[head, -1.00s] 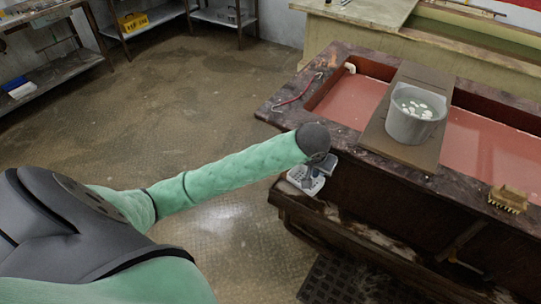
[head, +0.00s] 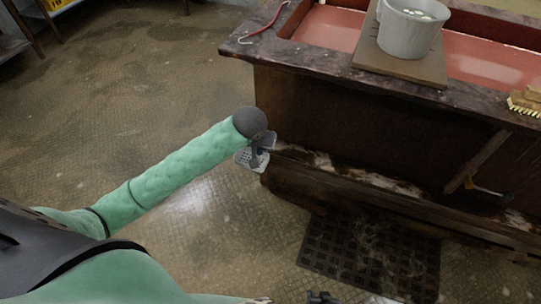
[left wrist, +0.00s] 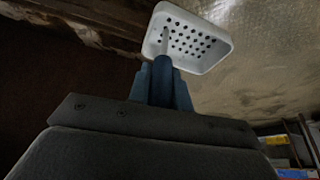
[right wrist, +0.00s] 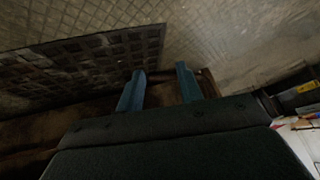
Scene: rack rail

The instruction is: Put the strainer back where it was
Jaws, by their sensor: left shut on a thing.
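The strainer is a small white perforated square scoop; in the left wrist view the strainer (left wrist: 205,45) fills the upper middle, its handle running into the jaws. My left gripper (left wrist: 163,68) is shut on the strainer's handle. In the head view the left gripper (head: 262,145) holds the strainer (head: 243,158) beside the left end of the sink bench, above the floor; the gripper partly covers it. My right gripper (right wrist: 160,75) is open and empty in the right wrist view; only its tips (head: 324,297) show at the bottom edge of the head view.
The dark bench (head: 350,115) has a worn lower ledge (head: 370,182) along its front. A slanted bar (head: 478,160) with a yellowish-ended item hangs below. A grey bucket (head: 410,35) stands on a board (head: 372,58) across the red basin. A dark floor grate (head: 365,250) lies in front.

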